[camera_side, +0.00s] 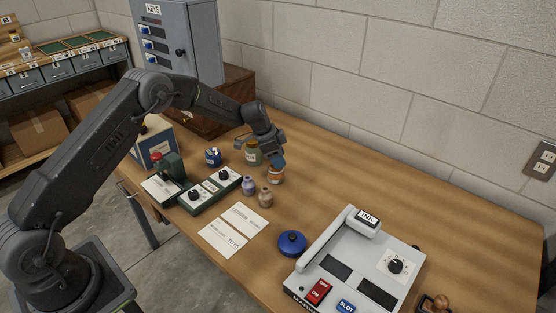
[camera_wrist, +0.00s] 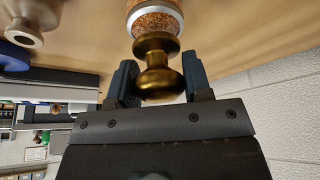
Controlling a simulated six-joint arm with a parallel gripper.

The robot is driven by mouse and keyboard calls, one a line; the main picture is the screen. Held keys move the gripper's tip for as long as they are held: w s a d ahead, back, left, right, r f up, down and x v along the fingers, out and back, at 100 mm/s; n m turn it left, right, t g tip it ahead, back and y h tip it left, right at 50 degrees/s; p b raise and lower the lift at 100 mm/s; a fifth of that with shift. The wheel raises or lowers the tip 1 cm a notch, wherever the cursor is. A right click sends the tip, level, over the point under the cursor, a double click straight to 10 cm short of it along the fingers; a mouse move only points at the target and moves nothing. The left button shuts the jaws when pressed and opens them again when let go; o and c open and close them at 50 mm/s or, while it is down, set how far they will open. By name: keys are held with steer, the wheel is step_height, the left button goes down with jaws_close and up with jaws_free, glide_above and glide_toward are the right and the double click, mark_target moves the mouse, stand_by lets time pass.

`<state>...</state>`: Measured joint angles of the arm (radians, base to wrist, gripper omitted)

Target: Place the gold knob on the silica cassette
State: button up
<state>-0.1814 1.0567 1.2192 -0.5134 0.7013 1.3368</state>
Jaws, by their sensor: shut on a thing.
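My gripper (camera_side: 277,161) points down over the back middle of the table, just above a small jar-like silica cassette (camera_side: 275,176) with orange contents. In the wrist view the gold knob (camera_wrist: 158,72) sits between the two blue fingers of my gripper (camera_wrist: 160,88), which are shut on it. The knob's wide flange faces the pale rim of the silica cassette (camera_wrist: 155,20), whose orange beads show. Flange and rim look very close, and I cannot tell whether they touch. In the side view my fingers hide the knob.
A green jar (camera_side: 253,153) stands close left of my gripper, with a blue jar (camera_side: 213,157) beyond. Purple (camera_side: 249,186) and tan (camera_side: 265,197) bottles stand in front. A blue lidded pot (camera_side: 292,243) and a grey machine (camera_side: 345,270) are nearer. The table's back right is clear.

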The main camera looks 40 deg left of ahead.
steer(key=shift+f, duration=0.6)
steer(key=shift+f, duration=0.1)
steer(key=o, duration=1)
steer(key=shift+f, duration=0.1)
steer(key=shift+o, duration=0.2)
